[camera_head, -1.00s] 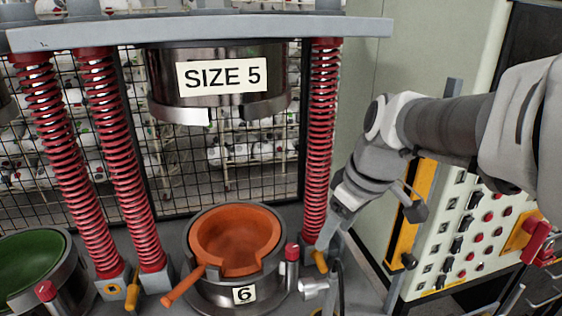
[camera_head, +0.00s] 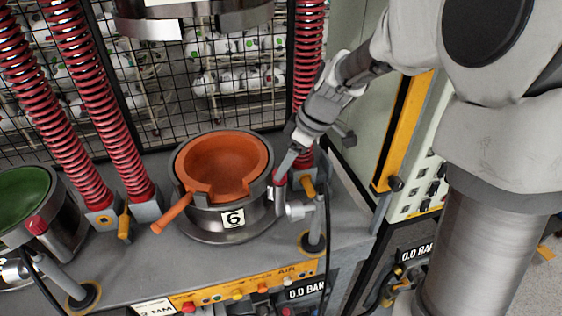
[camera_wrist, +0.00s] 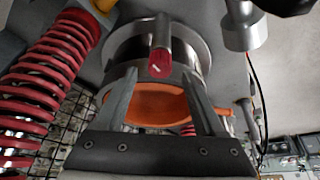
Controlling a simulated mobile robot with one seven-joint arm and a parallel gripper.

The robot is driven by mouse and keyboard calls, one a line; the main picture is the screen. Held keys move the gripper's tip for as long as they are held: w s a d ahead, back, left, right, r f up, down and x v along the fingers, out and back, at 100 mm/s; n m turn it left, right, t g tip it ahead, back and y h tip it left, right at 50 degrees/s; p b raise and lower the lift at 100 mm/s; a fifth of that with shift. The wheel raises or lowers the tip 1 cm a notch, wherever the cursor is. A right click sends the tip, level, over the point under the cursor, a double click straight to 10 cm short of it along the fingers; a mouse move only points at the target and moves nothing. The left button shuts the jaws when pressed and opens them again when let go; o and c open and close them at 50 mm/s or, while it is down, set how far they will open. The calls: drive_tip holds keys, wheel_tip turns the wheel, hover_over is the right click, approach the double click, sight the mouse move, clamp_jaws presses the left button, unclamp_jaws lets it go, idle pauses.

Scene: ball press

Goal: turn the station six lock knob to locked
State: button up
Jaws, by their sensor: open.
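The station six mould is an orange bowl (camera_head: 222,165) in a metal ring, with an orange handle at its left and a "6" label (camera_head: 233,218) in front. A red-tipped metal knob (camera_head: 281,179) stands at the ring's right side and looks like the lock knob. Its red end (camera_wrist: 159,63) faces the camera in the wrist view. My gripper (camera_head: 286,164) is just above and behind the knob in the head view. In the wrist view my open gripper (camera_wrist: 160,82) has one finger on either side of the red end. I cannot tell whether they touch.
Red springs (camera_head: 307,60) flank the station. A yellow handle (camera_head: 307,187) and a metal post with a hose (camera_head: 317,225) stand close to the knob's right. A green bowl (camera_head: 24,198) is at the left. A button strip (camera_head: 240,292) runs along the front.

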drive_tip(key=shift+x, duration=1.55)
drive_tip(key=shift+c, duration=0.2)
clamp_jaws()
